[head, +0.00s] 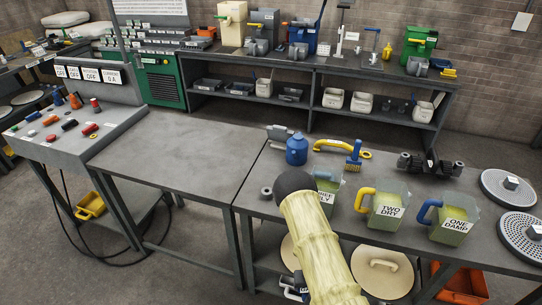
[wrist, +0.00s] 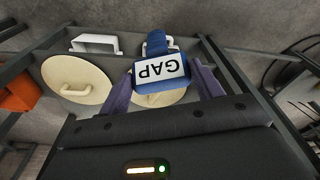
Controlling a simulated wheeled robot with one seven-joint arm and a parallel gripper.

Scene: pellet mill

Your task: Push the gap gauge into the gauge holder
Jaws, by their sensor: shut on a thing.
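The gap gauge (wrist: 152,99) is a blue piece with a white label reading GAP, upside down in the wrist view. My gripper (wrist: 163,84) is shut on it, with a purple finger on each side. The gauge is seen above a lower shelf with two round beige lids. I cannot tell which thing is the gauge holder. A white bracket (wrist: 95,43) stands beside the lids in the wrist view.
The right table (head: 345,224) carries a blue bottle (head: 297,150), a blue-and-yellow brush (head: 353,155), labelled jugs (head: 387,207) and perforated discs (head: 508,189). A beige lid (head: 383,274) lies below. An orange bin (head: 462,283) is at lower right. The left table (head: 180,150) is clear.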

